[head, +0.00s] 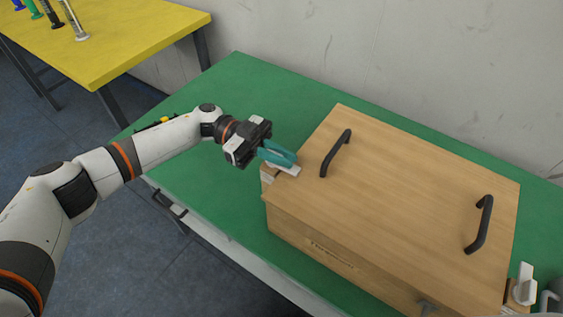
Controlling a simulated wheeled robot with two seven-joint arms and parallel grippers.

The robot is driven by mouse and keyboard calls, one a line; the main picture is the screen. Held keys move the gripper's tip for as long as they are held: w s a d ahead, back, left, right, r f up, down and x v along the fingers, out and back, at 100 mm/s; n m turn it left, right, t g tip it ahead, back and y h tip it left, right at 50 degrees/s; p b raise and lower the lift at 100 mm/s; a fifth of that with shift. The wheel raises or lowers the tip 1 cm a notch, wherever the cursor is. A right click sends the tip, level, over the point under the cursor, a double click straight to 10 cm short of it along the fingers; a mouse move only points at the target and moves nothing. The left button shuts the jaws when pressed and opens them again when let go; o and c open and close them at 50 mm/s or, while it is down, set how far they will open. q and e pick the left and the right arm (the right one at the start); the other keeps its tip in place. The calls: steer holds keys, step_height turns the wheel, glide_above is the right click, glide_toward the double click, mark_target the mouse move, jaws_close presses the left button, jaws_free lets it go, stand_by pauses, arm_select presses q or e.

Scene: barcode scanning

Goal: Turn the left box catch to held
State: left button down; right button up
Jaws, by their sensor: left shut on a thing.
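The wooden box (400,200) stands on the green table, with its lid down. The left box catch (287,170) is a small white piece on a wooden block at the box's left corner. It appears to lie flat, and the fingers partly hide it. My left gripper (286,158), with teal fingers, reaches in from the left and is shut on this catch. At the box's right end, another white catch (525,278) stands up on its block. Grey curved parts at the lower right edge look like a bit of my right gripper (550,299); its opening is cut off.
Two black handles (336,153) and (481,225) rise from the lid. A yellow table (120,45) with several coloured upright items stands at the upper left. A wall runs behind.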

arm_select(q)
steer(key=shift+m+g+y+b, duration=0.3)
steer(key=shift+g+b, duration=0.05)
steer(key=shift+g, duration=0.15)
steer(key=shift+s, duration=0.1)
steer(key=c, duration=1.5)
jaws_free()
steer(key=shift+a+r, duration=0.1)
